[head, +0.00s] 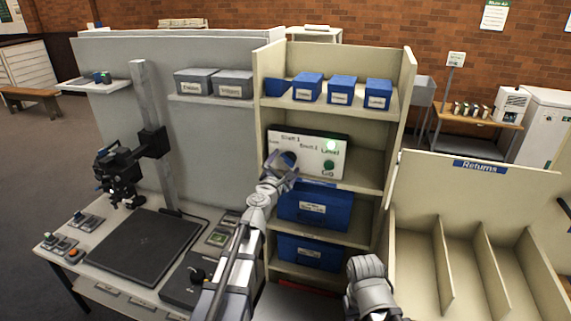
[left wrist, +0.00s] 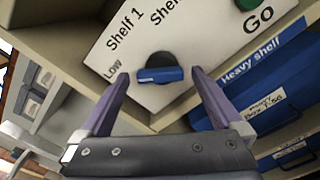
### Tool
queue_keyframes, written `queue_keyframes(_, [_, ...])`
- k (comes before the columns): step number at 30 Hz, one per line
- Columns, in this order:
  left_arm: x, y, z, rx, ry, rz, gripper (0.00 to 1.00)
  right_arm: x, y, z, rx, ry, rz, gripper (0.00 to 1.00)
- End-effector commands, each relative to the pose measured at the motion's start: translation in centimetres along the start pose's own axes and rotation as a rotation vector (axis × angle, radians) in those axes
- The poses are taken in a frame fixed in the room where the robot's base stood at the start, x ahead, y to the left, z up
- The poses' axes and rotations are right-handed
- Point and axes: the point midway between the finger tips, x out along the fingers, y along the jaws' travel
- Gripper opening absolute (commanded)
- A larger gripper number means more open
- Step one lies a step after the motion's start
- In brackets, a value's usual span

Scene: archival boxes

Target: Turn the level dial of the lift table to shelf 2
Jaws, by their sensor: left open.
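The control panel (head: 322,157) is a white plate with a dark edge, standing on a shelf of the cream rack. The level dial (left wrist: 160,67) is a black knob with a blue grip bar, below the Shelf 1 label in the left wrist view. My right gripper's fingers are not visible.
A green Go button (head: 328,166) sits on the panel's right side. Blue boxes (head: 315,206) lie on the shelves below, and more blue boxes (head: 341,90) above. A cream returns bin (head: 474,167) stands to the right. A desk with a black mat (head: 137,246) is left.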

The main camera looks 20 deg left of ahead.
Motion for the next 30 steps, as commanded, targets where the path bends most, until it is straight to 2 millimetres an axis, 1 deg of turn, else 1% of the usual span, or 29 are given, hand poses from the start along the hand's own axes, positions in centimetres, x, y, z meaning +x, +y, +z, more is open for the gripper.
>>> queue_keyframes(1, [0.69, 0.0, 0.0, 0.0, 0.0, 0.0, 1.0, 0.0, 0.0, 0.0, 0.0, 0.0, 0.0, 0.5])
queue_keyframes(2, [0.81, -0.01, 0.01, 0.0, 0.0, 0.0, 1.0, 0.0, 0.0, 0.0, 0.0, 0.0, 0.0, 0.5])
queue_keyframes(9, [0.81, -0.04, 0.03, 0.0, 0.0, 0.0, 1.0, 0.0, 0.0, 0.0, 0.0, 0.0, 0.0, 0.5])
queue_keyframes(10, [0.81, -0.04, 0.03, 0.0, 0.0, 0.0, 0.99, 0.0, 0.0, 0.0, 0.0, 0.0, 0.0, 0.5])
queue_keyframes(30, [0.79, -0.04, 0.03, 0.0, -0.001, -0.001, 0.23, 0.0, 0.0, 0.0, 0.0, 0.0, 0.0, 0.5])
